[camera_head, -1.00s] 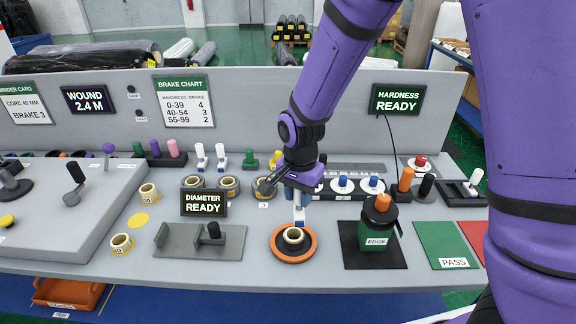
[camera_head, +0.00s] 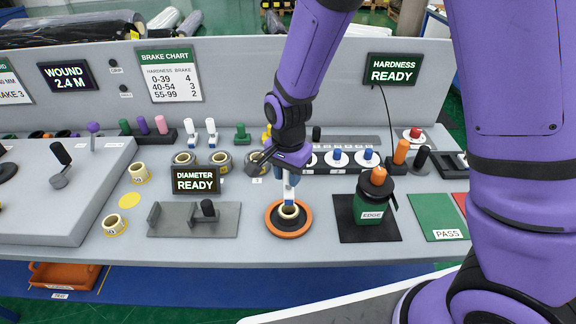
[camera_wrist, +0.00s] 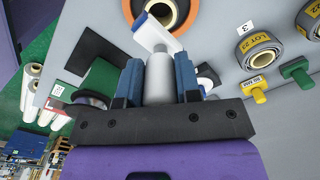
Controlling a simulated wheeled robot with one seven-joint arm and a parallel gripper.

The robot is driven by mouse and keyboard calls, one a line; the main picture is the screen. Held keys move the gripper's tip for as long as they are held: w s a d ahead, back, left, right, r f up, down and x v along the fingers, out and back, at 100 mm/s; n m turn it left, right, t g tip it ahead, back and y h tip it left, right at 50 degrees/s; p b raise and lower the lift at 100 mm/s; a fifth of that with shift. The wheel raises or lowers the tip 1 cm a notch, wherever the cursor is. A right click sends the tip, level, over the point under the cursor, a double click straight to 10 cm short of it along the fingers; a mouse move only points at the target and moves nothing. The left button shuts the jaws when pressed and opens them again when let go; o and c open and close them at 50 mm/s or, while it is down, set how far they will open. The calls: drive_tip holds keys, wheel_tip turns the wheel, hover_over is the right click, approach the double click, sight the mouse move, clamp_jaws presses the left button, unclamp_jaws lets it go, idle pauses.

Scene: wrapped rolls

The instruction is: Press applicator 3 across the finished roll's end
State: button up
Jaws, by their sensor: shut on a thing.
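My gripper (camera_head: 289,176) is shut on a white applicator with a blue end, just above the finished roll. In the wrist view, the blue fingers of my gripper (camera_wrist: 159,82) clasp the white handle of the applicator (camera_wrist: 159,70), and its flat white head reaches toward the roll. I cannot read a number on it. The finished roll (camera_head: 289,212) is a pale ring in a black and orange round holder (camera_head: 270,222). It shows in part at the top of the wrist view (camera_wrist: 182,8). Whether the applicator touches the roll is unclear.
A green EDGE container (camera_head: 372,216) with an orange top stands on a black mat to the right. A grey diameter fixture (camera_head: 226,214) lies to the left. Wrapped rolls (camera_head: 222,161) and standing tools line the back. The green PASS mat (camera_head: 434,214) lies far right.

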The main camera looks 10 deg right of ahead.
sight(288, 189)
drive_tip(key=shift+f, duration=2.35)
drive_tip(key=shift+f, duration=0.7)
drive_tip(key=shift+s+f, duration=0.1)
idle(0.7)
drive_tip(key=shift+r, duration=4.05)
